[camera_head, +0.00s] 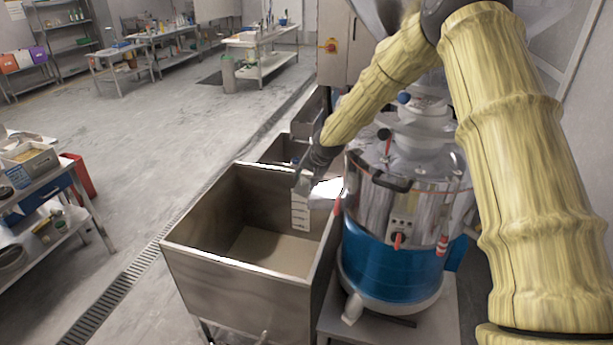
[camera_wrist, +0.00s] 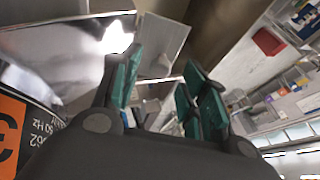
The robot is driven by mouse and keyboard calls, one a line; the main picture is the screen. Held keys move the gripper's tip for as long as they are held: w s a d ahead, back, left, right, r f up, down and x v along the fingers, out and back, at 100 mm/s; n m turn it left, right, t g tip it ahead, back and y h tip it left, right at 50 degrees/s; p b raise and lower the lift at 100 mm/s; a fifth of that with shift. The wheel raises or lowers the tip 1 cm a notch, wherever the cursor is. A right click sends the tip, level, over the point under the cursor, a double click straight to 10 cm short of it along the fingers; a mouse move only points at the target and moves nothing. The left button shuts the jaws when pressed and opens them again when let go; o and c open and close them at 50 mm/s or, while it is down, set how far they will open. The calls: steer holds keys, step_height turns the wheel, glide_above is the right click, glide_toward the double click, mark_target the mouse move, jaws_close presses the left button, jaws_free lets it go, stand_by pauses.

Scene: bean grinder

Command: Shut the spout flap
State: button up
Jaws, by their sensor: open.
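The grinder (camera_head: 400,210) has a shiny steel top and a blue lower body. Its bright metal spout (camera_head: 326,190) sticks out left over a steel bin. A pale upright plate (camera_head: 300,213), apparently the spout flap, shows at the spout's outer end. My gripper (camera_head: 303,183) is right above the plate; whether they touch is unclear. In the wrist view my gripper (camera_wrist: 163,85) is open, its green-padded fingers apart with nothing between them. A flat grey plate (camera_wrist: 160,45), likely the flap, lies beyond the fingertips, beside the shiny spout (camera_wrist: 70,60).
The steel bin (camera_head: 235,285) stands open below the spout, with a pale floor inside. More bins stand behind it. A steel table (camera_head: 40,185) with trays is at far left. The floor (camera_head: 150,130) between is clear. The grinder wall is close to my forearm.

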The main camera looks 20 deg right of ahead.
steer(key=shift+w+a+f, duration=0.1)
steer(key=shift+w+f, duration=0.25)
steer(key=shift+f, duration=0.2)
steer(key=shift+c, duration=0.4)
jaws_close()
steer(key=shift+f, duration=0.1)
